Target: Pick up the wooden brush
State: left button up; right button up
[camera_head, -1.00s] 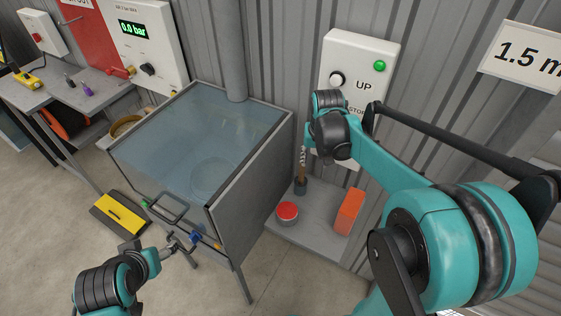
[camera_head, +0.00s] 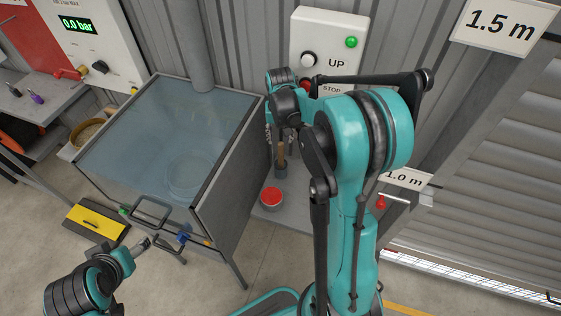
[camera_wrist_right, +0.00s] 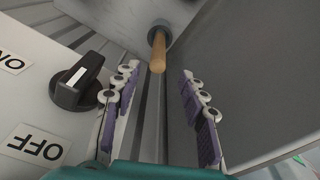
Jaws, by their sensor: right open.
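The wooden brush shows as a light brown handle (camera_head: 281,154) standing upright in a small dark cup (camera_head: 281,171) on the grey shelf; its lower end is hidden in the cup. My right gripper (camera_head: 281,138) is above it, pointing down. In the right wrist view the gripper (camera_wrist_right: 160,72) is open, its purple-padded fingers apart, with the handle end (camera_wrist_right: 158,54) between and just beyond the tips, not visibly touched. The cup (camera_wrist_right: 160,28) shows behind the handle. My left gripper (camera_head: 150,246) is low beside the glass-topped cabinet, too small to read.
The grey cabinet (camera_head: 228,185) stands close left of the brush. A red-topped tin (camera_head: 271,197) sits in front of the cup.

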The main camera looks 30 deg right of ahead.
aim_at(281, 144)
jog(key=shift+w+f, duration=0.15)
jog(key=shift+f, duration=0.75)
jog(key=f, duration=0.1)
jog(key=f+b, duration=0.1)
jog(key=f, duration=0.2)
jog(key=shift+d+f+b, duration=0.25)
jog(key=shift+d+b, duration=0.05)
jog(key=shift+b, duration=0.05)
jog(key=shift+f, duration=0.3)
jog(key=shift+c, duration=0.3)
grip_shut()
